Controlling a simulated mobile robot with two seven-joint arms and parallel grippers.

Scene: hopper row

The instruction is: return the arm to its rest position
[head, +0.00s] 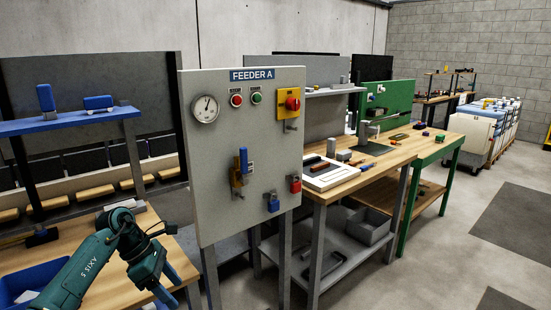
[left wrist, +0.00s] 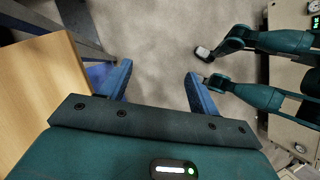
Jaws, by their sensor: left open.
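My left arm is teal and comes in from the lower left of the head view. Its gripper (head: 174,284) points down and to the right, with blue fingers apart and nothing between them. It hangs in front of the wooden bench, left of the FEEDER A panel (head: 225,150) and apart from it. In the left wrist view the gripper (left wrist: 158,70) shows both blue fingers spread wide over bare grey floor. The wooden bench edge (left wrist: 45,90) is left of the fingers there. My right gripper cannot be made out in either view.
A blue bin (head: 25,280) lies at the bench's lower left, below a blue shelf (head: 70,121). The panel carries a gauge (head: 205,109), a red switch (head: 292,103) and padlocks. Workbenches stand behind it to the right. Open floor (head: 450,260) lies at the right.

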